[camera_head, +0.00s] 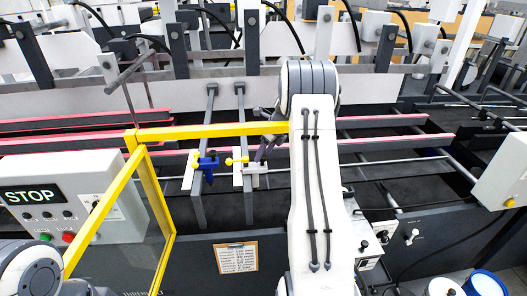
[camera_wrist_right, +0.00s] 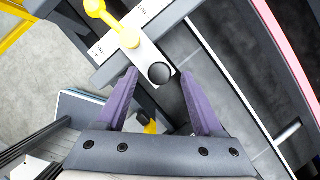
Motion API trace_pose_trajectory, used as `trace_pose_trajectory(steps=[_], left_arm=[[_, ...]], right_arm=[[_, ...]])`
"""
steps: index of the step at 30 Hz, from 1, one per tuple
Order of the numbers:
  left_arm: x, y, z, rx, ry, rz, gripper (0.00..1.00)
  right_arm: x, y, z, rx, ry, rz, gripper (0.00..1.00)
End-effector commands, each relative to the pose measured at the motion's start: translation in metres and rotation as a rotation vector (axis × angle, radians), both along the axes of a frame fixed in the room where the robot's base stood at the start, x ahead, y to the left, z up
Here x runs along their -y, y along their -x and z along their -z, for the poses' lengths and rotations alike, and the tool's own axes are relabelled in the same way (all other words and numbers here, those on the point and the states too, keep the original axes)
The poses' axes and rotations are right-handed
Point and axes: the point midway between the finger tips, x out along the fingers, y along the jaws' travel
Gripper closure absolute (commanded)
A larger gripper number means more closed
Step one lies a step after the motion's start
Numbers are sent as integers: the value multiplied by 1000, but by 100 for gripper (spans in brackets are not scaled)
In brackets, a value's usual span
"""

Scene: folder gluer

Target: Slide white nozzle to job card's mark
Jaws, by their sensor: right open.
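The white nozzle (camera_head: 250,170) sits on the right one of two upright grey rails in the head view, with a yellow lever beside it. In the right wrist view the white nozzle (camera_wrist_right: 146,56) lies across a rail with scale marks, with a yellow lever and a round black knob. My right gripper (camera_wrist_right: 159,75) is open, its purple fingertips on either side of the nozzle's black-knob end; contact cannot be told. It also shows in the head view (camera_head: 264,149). The job card (camera_head: 236,257) hangs on the machine's front; its writing is too small to read. My left gripper is out of view.
A blue nozzle (camera_head: 207,163) with a yellow knob sits on the left rail. A yellow guard frame (camera_head: 200,132) spans close to the rails. A control box with a STOP display (camera_head: 30,195) stands at left. Blue bin (camera_head: 485,284) at lower right.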

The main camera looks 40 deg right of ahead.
Motion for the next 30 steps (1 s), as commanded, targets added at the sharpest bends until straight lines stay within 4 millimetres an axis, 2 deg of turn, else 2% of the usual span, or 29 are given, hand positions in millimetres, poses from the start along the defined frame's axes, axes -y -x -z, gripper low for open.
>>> trace_pose_trajectory(steps=[5, 12, 13, 17, 18, 30], left_arm=[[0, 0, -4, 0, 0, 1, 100], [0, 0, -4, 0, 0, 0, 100], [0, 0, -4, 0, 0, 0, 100], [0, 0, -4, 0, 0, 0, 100], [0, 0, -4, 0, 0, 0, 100], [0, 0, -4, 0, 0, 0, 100]], right_arm=[[-2, -5, 10, 0, 0, -1, 31], [-1, -5, 11, 1, 1, -1, 31], [-1, -5, 11, 1, 1, -1, 35], [-1, -5, 11, 1, 1, -1, 85], [-1, -5, 11, 1, 1, -1, 100], [-1, -5, 11, 1, 1, -1, 100]])
